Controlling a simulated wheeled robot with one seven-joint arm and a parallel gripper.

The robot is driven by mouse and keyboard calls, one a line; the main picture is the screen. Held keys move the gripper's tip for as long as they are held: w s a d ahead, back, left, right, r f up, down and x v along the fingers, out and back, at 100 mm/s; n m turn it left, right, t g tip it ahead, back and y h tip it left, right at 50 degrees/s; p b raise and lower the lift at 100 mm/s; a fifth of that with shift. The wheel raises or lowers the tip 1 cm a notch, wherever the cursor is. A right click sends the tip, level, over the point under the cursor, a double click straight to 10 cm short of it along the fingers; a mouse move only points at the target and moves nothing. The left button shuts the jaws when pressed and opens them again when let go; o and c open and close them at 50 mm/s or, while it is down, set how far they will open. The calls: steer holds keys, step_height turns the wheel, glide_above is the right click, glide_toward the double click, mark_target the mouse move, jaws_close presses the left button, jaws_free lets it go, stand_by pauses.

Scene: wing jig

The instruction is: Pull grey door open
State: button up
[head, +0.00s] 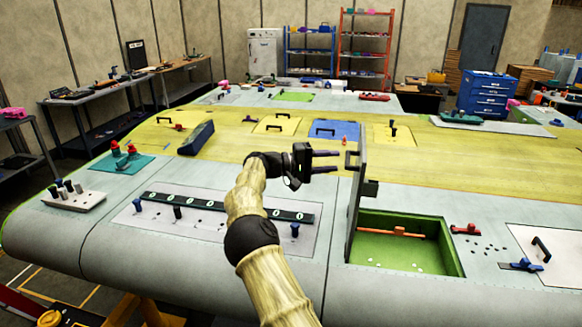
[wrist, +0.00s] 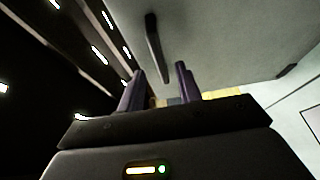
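The grey door (head: 357,190) stands upright at the left edge of a green-lined recess (head: 455,262) in the wing, which lies uncovered. Its dark handle (head: 348,161) is on the door's left face. My gripper (head: 338,161) is left of the door, fingers pointing right at the handle, and it is open. In the wrist view the door's grey face (wrist: 230,45) fills the upper right. The handle (wrist: 154,50) lies just ahead of the two spread fingers (wrist: 160,70), its lower end seen between them. Nothing is held.
An orange bar (head: 390,231) spans the recess. A red clamp (head: 466,229) and a blue clamp (head: 521,265) lie to the right. A dark strip with knobs (head: 225,207) is left of the door, beneath my arm. The yellow panel behind has blue and yellow hatches.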

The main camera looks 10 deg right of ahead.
steer(key=a+p, duration=0.2)
steer(key=a, duration=1.2)
steer(key=shift+w+a+r+p, duration=0.15)
steer(key=shift+w+a+p, duration=0.05)
steer(key=shift+w+p, duration=0.2)
